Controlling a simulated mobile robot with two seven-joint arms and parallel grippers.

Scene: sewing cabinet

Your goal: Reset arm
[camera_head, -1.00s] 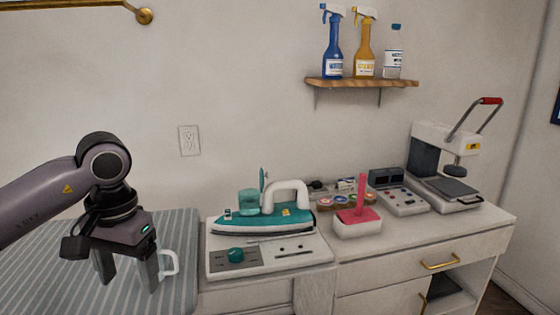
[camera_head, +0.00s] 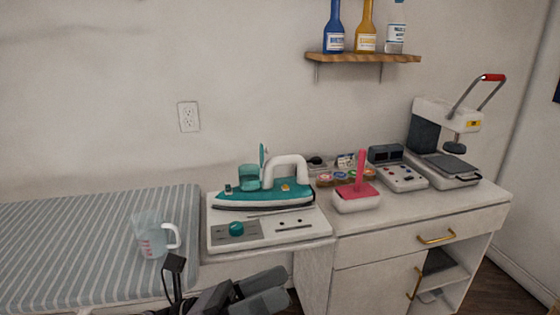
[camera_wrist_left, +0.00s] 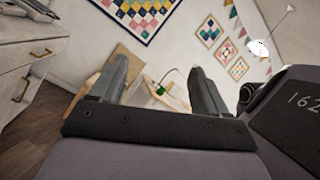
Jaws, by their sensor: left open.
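My left gripper (camera_head: 280,286) is low at the bottom of the head view, in front of the cabinet and below the counter edge. Its two fingers point to the right. In the left wrist view my left gripper (camera_wrist_left: 158,72) has its fingers well apart, with nothing held between them. A clear measuring cup (camera_head: 150,238) with red markings and a white handle stands upright on the striped ironing board (camera_head: 70,240), apart from the gripper. My right gripper shows in neither view.
A teal iron (camera_head: 262,195) rests on a white control base (camera_head: 310,232). A pink-handled tool (camera_head: 358,192), a control box (camera_head: 400,175) and a heat press (camera_head: 445,145) stand along the cabinet top (camera_head: 420,212). A shelf (camera_head: 365,58) holds bottles. Floor shows at right.

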